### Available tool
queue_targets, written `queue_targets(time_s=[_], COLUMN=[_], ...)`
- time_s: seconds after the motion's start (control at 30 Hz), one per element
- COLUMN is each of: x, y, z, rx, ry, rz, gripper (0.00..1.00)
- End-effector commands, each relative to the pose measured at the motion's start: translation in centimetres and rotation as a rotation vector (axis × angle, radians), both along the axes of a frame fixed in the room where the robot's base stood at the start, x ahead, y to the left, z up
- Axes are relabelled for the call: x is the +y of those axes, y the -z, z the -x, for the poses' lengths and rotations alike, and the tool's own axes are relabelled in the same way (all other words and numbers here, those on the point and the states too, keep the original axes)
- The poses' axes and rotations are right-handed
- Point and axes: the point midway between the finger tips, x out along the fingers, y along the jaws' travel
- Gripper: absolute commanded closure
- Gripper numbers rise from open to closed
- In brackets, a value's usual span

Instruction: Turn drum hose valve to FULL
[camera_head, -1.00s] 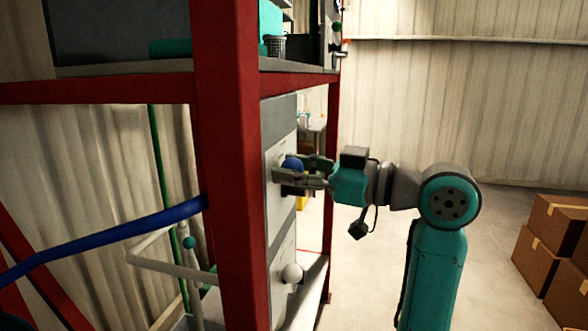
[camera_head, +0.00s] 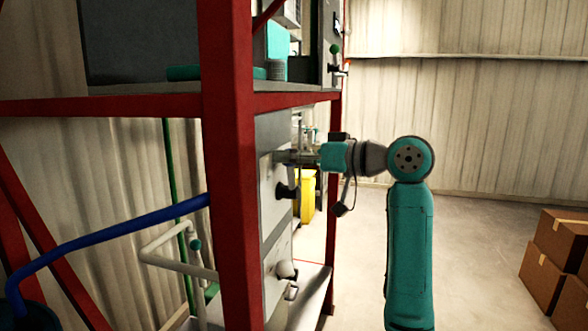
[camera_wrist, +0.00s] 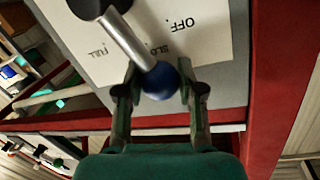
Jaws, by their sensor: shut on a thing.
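In the wrist view a silver lever with a blue ball knob (camera_wrist: 160,82) runs from a dark hub (camera_wrist: 88,6) on a white plate (camera_wrist: 205,55) marked OFF, SLO and FULL. The lever appears to lie between the SLO and FULL marks. My gripper (camera_wrist: 160,92) is shut on the blue knob, one finger on each side. In the head view my gripper (camera_head: 284,157) is at the grey panel, above the black hub (camera_head: 286,191). The knob is hidden there.
A red post (camera_head: 230,200) stands left of the panel. A lower white-knobbed valve (camera_head: 287,269) sits below. A blue hose (camera_head: 110,237) runs at left. Brown boxes (camera_head: 560,250) are at right.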

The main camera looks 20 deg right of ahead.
Motion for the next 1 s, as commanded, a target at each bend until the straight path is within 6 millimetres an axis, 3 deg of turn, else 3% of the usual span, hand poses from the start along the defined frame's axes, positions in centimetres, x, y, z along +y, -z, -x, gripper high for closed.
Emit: queue_targets(time_s=[0.47,1.0], x=[-2.3,-4.4], y=[-0.2,1.4], z=[-3.3,-6.0], rx=[0.369,0.733], ry=[0.001,0.0], rz=[-0.267,-0.533], gripper=[1.0,1.0])
